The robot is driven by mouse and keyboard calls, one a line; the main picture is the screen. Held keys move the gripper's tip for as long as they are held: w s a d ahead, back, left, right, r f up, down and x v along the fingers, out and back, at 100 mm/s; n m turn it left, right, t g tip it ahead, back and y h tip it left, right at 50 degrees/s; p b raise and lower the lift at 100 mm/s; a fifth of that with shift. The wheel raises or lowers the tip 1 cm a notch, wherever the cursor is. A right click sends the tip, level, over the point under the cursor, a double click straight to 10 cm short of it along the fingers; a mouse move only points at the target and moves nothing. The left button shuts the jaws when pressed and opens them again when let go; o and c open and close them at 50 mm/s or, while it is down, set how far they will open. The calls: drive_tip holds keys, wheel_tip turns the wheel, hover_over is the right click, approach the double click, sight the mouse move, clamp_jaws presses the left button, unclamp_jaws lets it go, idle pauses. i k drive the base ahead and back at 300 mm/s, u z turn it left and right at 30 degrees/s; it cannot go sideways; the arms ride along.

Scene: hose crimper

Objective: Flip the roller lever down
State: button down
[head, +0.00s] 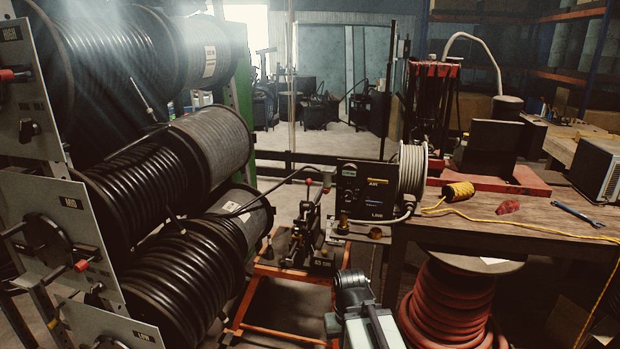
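A small dark machine (305,232) stands on an orange-red frame in the middle of the view. An upright lever with a red knob (308,183) rises from its top. This looks like the roller lever, but the rollers are too dark and small to make out. My arm (372,325) shows at the bottom centre, in front of and below the machine, apart from the lever. No gripper fingertips can be made out, so whether my gripper is open or shut is unclear.
Large black hose reels (150,190) fill the left side, with red-handled panels (55,240). A wooden bench (500,215) carries yellow cord (459,191) and a blue wrench (577,214). A red hose coil (455,305) sits below.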

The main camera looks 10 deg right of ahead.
sight(305, 205)
drive_tip(key=z, duration=0.4)
drive_tip(key=i, duration=1.4)
drive_tip(key=u, duration=0.25)
